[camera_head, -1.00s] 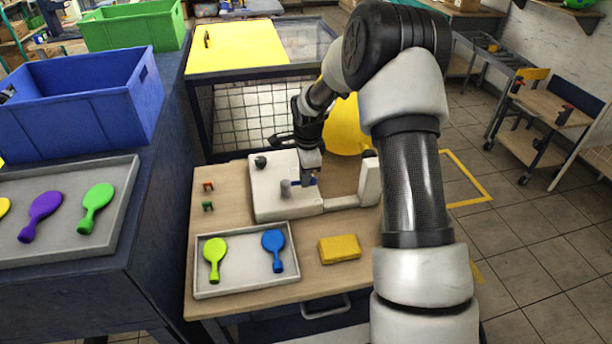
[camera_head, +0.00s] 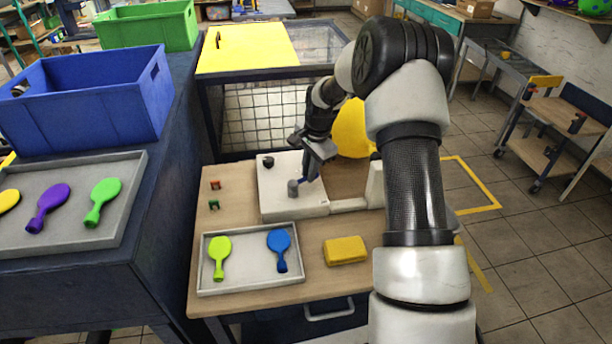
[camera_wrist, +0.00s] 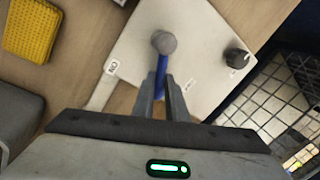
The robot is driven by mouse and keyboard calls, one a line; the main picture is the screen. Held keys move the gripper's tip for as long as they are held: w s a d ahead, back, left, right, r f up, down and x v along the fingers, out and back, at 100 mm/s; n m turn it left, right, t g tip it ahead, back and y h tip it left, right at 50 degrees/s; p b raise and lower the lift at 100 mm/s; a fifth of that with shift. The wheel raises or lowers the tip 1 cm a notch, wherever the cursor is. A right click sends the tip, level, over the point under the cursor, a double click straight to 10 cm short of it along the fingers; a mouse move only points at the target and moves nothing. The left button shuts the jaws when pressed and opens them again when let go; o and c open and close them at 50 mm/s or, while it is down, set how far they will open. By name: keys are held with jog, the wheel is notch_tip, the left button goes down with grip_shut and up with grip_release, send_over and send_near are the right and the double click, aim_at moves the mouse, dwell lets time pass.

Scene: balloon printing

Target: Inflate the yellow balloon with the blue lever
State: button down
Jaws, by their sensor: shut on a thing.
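The yellow balloon (camera_head: 350,132) shows as a large rounded shape behind the white machine (camera_head: 280,207); my arm hides its right and upper parts. The blue lever (camera_wrist: 161,80) extends from a grey round post (camera_wrist: 164,42) on the machine; in the head view a short piece of the lever (camera_head: 303,181) shows beside the post. My gripper (camera_wrist: 162,94) is shut on the blue lever, with one finger on each side. In the head view my gripper (camera_head: 312,170) is tilted above the machine.
A black knob (camera_head: 268,161) stands on the machine. In front lie a grey tray (camera_head: 250,288) with green and blue flat balloons and a yellow sponge-like block (camera_head: 345,250). Red and green small pieces lie left of the machine. A blue crate (camera_head: 85,110) stands farther left.

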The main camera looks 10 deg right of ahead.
jog(key=w+n, duration=0.1)
jog(key=n, duration=0.1)
jog(key=w+n, duration=0.1)
jog(key=n, duration=0.1)
jog(key=shift+w+r+n+y, duration=0.1)
jog(key=shift+w+n+y, duration=0.1)
jog(key=shift+n+y, duration=0.1)
jog(key=n, duration=0.1)
jog(key=w+a+n, duration=0.1)
jog(key=n, duration=0.1)
jog(key=shift+w+a+n+g+y, duration=0.15)
jog(key=shift+a+n+g+y, duration=0.15)
jog(key=shift+g, duration=0.1)
jog(key=n, duration=0.1)
jog(key=a+n, duration=0.1)
jog(key=n, duration=0.1)
jog(key=shift+w+a+g, duration=0.15)
jog(key=shift+w+g, duration=0.15)
jog(key=shift+a+r+n, duration=0.1)
jog(key=shift+a+n, duration=0.3)
jog(key=shift+n, duration=0.3)
jog(key=shift+w+a, duration=0.1)
jog(key=shift+a, duration=0.05)
jog(key=c, duration=1.8)
grip_release()
jog(key=shift+o, duration=0.2)
jog(key=shift+a, duration=0.1)
